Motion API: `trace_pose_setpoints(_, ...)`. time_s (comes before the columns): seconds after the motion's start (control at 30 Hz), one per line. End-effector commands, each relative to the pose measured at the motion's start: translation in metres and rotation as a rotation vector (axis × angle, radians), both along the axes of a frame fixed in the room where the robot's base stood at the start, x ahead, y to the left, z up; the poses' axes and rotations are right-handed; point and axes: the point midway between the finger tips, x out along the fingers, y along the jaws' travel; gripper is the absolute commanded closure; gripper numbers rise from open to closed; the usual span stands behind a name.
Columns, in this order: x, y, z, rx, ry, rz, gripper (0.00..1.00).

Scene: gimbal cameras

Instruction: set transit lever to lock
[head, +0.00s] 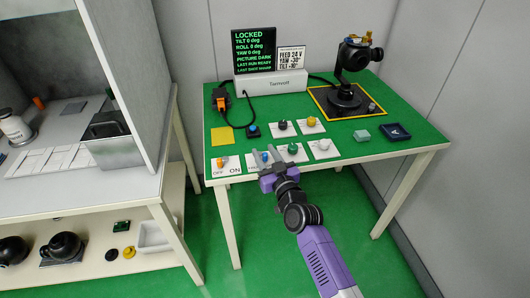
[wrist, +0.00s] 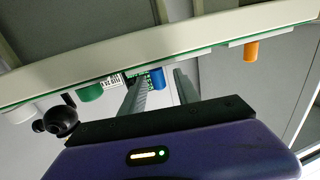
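A row of small controls stands along the front edge of the green table (head: 385,152). A blue lever (head: 264,156) is in that row, between an orange switch (head: 220,162) marked OFF and ON and a green knob (head: 292,148). I cannot read a label that names the transit lever. My gripper (head: 262,163) is at the front edge by the blue lever. In the wrist view the blue lever (wrist: 157,78) shows between the two grey fingers, nearer the left one. The fingers are apart; contact is unclear. The black gimbal (head: 352,58) stands upright at the back right.
A dark screen (head: 254,50) reads LOCKED with tilt, roll and yaw at 0 deg. Black (head: 283,125) and yellow (head: 312,121) knobs and a white-plate control (head: 323,145) are close by. A shelf unit (head: 150,190) stands left. Open floor lies in front of the table.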

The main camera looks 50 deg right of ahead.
Motion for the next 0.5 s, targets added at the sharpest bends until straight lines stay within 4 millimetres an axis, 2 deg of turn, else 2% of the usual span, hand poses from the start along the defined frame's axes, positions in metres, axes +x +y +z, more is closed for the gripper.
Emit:
trace_pose_setpoints(0.13,-0.0001,0.0000,-0.0001,0.000,0.000,0.000,0.62)
trace_pose_setpoints(0.33,-0.0003,0.0001,0.0000,0.000,-0.001,0.000,1.00)
trace_pose_setpoints(0.5,-0.0003,0.0001,-0.0001,0.000,-0.001,0.000,1.00)
